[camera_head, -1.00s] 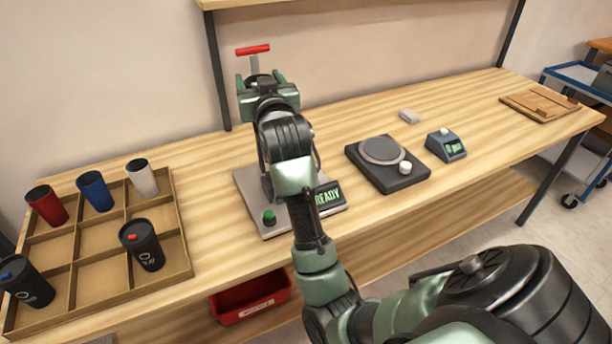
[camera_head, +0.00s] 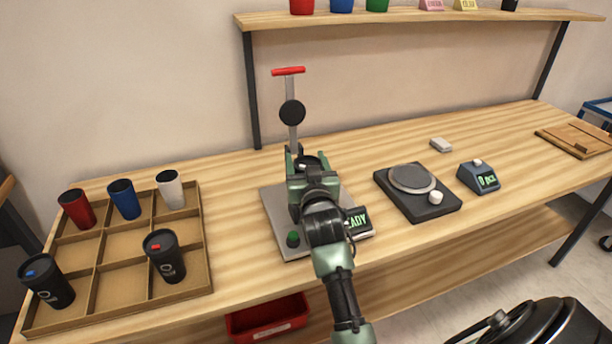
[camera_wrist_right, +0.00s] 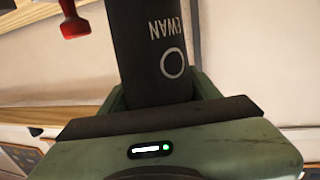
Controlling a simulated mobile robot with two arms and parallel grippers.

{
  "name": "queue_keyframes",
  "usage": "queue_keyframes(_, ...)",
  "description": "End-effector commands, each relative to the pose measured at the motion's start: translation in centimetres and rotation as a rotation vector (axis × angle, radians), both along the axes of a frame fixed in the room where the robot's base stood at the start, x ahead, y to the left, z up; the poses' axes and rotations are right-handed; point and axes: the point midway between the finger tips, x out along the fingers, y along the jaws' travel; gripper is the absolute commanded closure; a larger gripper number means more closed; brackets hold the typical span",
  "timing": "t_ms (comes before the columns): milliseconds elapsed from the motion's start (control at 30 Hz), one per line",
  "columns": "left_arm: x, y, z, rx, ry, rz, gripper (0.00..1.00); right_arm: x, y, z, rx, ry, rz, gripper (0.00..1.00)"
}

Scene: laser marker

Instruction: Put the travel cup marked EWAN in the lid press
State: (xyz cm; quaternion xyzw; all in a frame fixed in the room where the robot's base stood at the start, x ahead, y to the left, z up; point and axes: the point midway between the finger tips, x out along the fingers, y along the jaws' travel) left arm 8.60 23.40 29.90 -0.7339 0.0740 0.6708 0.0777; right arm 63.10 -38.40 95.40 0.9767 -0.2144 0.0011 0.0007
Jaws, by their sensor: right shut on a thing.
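The travel cup marked EWAN (camera_wrist_right: 150,45) is black, and its lettering appears upside down in the right wrist view. My right gripper (camera_head: 308,162) is shut on it; the fingers flank the cup in the wrist view. In the head view the gripper mostly hides the cup. The lid press has a grey base plate (camera_head: 274,212), a post with a black disc (camera_head: 292,113), a red handle (camera_head: 288,71), a green button and a display partly hidden by my arm. The gripper appears over the base, below the disc; whether the cup touches the plate is hidden. My left gripper is out of view.
A divided tray (camera_head: 208,262) at left holds several cups: red, blue, white and two black-bodied ones. A black scale (camera_head: 418,192) and its display box (camera_head: 478,176) stand right of the press. A red bin (camera_head: 267,318) is below the table; a shelf (camera_head: 420,19) is above.

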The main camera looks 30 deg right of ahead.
Motion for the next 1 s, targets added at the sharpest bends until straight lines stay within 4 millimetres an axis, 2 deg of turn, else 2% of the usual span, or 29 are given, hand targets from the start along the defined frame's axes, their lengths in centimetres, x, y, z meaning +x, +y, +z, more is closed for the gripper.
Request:
queue_keyframes(100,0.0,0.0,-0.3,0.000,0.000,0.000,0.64,-0.1,0.0,-2.1,0.002,0.005,0.000,0.54)
queue_keyframes(233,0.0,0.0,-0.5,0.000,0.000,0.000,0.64,0.0,0.1,-3.7,0.001,0.003,0.001,0.54)
queue_keyframes(667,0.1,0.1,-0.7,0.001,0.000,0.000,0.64,0.0,0.0,-4.4,0.000,0.000,0.000,0.54)
queue_keyframes(700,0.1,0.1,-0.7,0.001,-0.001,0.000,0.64,0.0,0.0,-4.5,0.001,0.002,0.000,0.35)
queue_keyframes(767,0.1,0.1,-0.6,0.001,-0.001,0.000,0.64,0.0,0.0,-4.4,0.001,0.002,0.000,0.19)
queue_keyframes(800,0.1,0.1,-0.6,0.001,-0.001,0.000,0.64,0.0,0.0,-4.4,0.001,0.002,0.000,0.16)
queue_keyframes(1000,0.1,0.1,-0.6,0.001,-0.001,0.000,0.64,0.0,0.0,-4.4,0.001,0.002,0.000,0.16)
